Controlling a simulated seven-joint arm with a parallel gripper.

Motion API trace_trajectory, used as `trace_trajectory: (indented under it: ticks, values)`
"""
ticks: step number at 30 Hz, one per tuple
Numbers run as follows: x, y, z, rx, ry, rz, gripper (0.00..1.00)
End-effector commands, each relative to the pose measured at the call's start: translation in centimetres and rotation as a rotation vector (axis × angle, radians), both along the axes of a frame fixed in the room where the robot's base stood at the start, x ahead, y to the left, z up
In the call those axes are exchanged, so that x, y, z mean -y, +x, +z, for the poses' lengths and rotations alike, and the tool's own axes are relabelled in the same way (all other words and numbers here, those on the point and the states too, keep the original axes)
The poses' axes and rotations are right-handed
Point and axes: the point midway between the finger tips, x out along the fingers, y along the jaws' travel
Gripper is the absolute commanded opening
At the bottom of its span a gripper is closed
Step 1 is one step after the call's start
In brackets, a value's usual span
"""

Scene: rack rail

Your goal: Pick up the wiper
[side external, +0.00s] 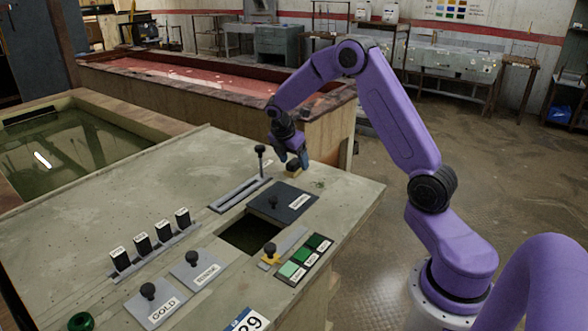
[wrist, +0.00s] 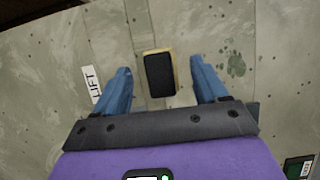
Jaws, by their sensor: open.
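A small block with a black top and a tan-yellow edge, which looks like the wiper (side external: 293,171), lies on the concrete worktop near its far right edge. In the wrist view the wiper (wrist: 160,75) sits between my two blue fingers, with a gap on each side. My gripper (side external: 292,160) is open and points down, just above or around the wiper. In the wrist view my gripper (wrist: 160,68) shows its fingers spread left and right of the block. I cannot tell the exact height between the fingertips and the worktop.
A black-knobbed lever (side external: 260,163) stands upright in a slotted rail left of my gripper. A dark lid (side external: 283,203) with a knob lies nearer the camera, beside a square opening (side external: 246,236). A LIFT label (wrist: 92,84) lies beside my left finger in the wrist view.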

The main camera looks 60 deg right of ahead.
Motion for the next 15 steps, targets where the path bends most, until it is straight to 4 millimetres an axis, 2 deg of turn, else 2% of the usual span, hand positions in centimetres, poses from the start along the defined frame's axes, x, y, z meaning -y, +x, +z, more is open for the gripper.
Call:
trace_trajectory:
  ticks: [3, 6, 13, 14, 15]
  values:
    - [0.6, 0.0, -1.4, -0.001, 0.0, -0.001, 0.72]
    - [0.7, 0.0, -1.9, 0.001, 0.0, 0.001, 0.72]
    - [0.8, 0.0, -2.0, 0.002, 0.0, 0.001, 0.72]
    - [0.8, 0.0, -1.9, 0.002, 0.0, 0.001, 0.66]
    - [0.8, 0.0, -1.9, 0.002, 0.0, 0.001, 0.53]
